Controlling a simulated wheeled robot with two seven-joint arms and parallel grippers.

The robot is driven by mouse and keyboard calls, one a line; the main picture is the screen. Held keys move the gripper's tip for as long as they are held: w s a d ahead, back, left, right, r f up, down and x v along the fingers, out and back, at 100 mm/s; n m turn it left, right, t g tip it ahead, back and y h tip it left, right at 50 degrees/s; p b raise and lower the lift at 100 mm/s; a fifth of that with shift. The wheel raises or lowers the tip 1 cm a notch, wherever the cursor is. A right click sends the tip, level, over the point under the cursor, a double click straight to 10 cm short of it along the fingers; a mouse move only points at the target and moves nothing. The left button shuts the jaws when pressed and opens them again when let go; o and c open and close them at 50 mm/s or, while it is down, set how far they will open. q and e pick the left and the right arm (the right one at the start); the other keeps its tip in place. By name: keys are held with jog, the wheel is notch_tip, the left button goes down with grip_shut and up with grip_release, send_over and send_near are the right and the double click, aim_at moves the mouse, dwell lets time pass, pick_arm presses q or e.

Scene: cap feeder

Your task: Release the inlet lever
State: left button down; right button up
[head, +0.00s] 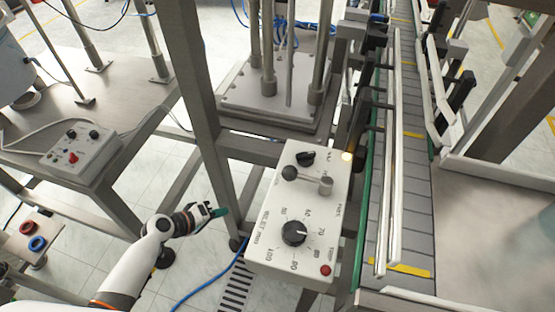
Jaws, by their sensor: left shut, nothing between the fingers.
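A light grey control box (275,235) stands in the middle of the head view. On its top is a lever with a black ball knob (289,173) at its left end and a metal hub (325,186) at its right; the lever lies roughly sideways across the panel. Below it is a large black dial (294,233) with a numbered scale. My left gripper (219,211) is shut and empty, with greenish fingertips. It is left of the box, apart from it and from the lever. My right gripper is not in view.
A black switch (305,158) and a red button (325,270) are also on the box. A metal frame post (195,90) rises left of it. A conveyor (408,200) with rails runs along its right. A smaller control box (80,146) sits on the left table.

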pick_arm(q)
jog(key=w+d+r+m+h, duration=0.1)
jog(key=d+r+h, duration=0.1)
jog(key=r, duration=0.6)
jog(key=w+d+r+h, duration=0.1)
jog(key=d+r+h, duration=0.15)
jog(key=r, duration=0.55)
jog(key=m+g+h, duration=0.2)
jog(key=m+h, duration=0.1)
jog(key=h, duration=0.3)
send_near(278, 173)
jog(key=w+r, duration=0.4)
jog(key=r, duration=0.1)
jog(key=shift+f, duration=0.1)
jog(key=p+x, duration=0.4)
jog(key=x, duration=0.6)
jog(key=shift+d, duration=0.15)
jog(key=s, duration=0.1)
jog(key=s+f+p, duration=0.1)
jog(key=s, duration=0.1)
jog(key=shift+s, duration=0.2)
jog(key=shift+s+f, duration=0.1)
jog(key=shift+s, duration=0.2)
